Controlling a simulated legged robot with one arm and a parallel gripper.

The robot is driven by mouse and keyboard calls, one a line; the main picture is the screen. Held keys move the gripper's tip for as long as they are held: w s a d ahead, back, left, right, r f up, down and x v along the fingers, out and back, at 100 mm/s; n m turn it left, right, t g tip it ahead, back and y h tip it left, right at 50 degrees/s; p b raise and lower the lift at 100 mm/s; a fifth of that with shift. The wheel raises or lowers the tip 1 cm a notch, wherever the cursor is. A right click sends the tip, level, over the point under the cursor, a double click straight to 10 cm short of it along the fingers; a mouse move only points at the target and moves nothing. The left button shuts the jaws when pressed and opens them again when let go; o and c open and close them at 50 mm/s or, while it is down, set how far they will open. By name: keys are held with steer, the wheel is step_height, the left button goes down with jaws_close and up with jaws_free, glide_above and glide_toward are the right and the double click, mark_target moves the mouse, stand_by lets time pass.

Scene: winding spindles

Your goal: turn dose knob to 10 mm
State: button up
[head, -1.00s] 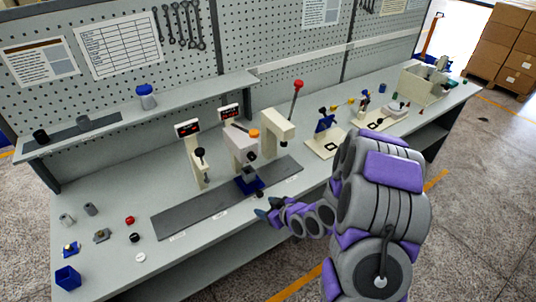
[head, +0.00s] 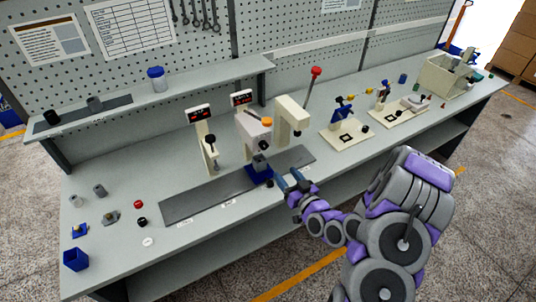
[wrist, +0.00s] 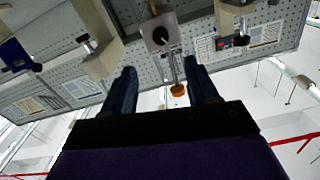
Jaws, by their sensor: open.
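In the wrist view, which is upside down, a black knob (wrist: 160,35) with a pointer mark sits on the device's grey face, and the orange cap (wrist: 178,90) lies between my fingers in the picture. My gripper (head: 288,177) is open and empty, in front and right of the blue base, apart from the knob. It also shows in the wrist view (wrist: 162,70). Scale marks are unreadable.
A press with a red-tipped lever (head: 315,71) stands right of the device, and a display stand (head: 204,135) left. Small parts and a blue bin (head: 76,259) lie at the bench's left. The mat's left part (head: 190,203) is clear.

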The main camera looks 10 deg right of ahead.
mark_target(265, 148)
steer(key=b+x, duration=0.8)
steer(key=x, duration=0.6)
steer(key=shift+c, duration=0.3)
steer(key=c, duration=1)
